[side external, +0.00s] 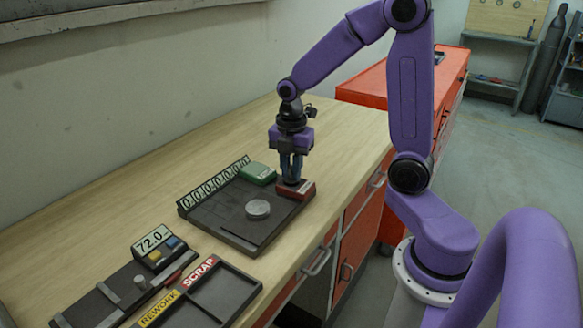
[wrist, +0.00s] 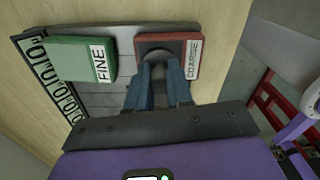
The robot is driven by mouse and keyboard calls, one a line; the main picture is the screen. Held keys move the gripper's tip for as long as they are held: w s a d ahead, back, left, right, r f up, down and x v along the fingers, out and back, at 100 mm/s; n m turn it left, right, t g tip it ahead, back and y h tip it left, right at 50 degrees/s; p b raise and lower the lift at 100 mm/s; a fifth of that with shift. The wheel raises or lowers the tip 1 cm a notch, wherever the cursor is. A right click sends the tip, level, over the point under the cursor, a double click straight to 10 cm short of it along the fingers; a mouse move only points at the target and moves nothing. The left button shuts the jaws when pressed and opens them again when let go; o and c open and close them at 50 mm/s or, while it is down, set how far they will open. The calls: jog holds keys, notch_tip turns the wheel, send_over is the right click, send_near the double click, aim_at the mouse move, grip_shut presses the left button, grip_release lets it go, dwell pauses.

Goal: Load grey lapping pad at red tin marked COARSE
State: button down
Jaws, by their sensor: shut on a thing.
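The red tin marked COARSE (wrist: 194,57) lies beneath my gripper in the wrist view; it also shows in the side view (side external: 306,190) at the tray's right corner. My gripper (wrist: 164,72) points down over it, shut on the dark grey lapping pad (wrist: 153,53), whose handle is between the fingers. The pad's round face is over the tin's top and looks to be on it, though I cannot tell whether it presses there. In the side view my gripper (side external: 291,177) hides most of the pad.
A green tin marked FINE (wrist: 82,59) sits left of the red one. The dark tray (side external: 225,212) holds a light grey metal disc (side external: 258,208); a row of number plates (side external: 213,183) edges it. A 72.0 display box (side external: 153,245) and SCRAP/REWORK bins (side external: 205,297) stand nearer the camera.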

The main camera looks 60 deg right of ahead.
aim_at(291, 165)
dwell(0.3)
jog(key=shift+r, duration=3.5)
jog(key=m, duration=0.1)
jog(key=a+m, duration=0.1)
jog(key=f+m, duration=0.1)
jog(key=m, duration=0.1)
jog(key=shift+w+a, duration=0.15)
jog(key=shift+w, duration=0.25)
jog(key=m, duration=0.2)
jog(key=a+f+m, duration=0.1)
jog(key=m, duration=0.1)
jog(key=w+m, duration=0.1)
jog(key=m, duration=0.1)
jog(key=shift+a+f, duration=0.25)
jog(key=shift+a, duration=0.1)
jog(key=m, duration=0.2)
jog(key=a+f+m, duration=0.1)
jog(key=m, duration=0.2)
jog(key=shift+w+a+f+m, duration=0.2)
jog(key=shift+w+a+m, duration=0.15)
jog(key=shift+a+m, duration=0.05)
jog(key=m, duration=0.2)
jog(key=a+f+m, duration=0.1)
jog(key=m, duration=0.1)
jog(key=shift+w+a, duration=0.15)
jog(key=shift+w, duration=0.05)
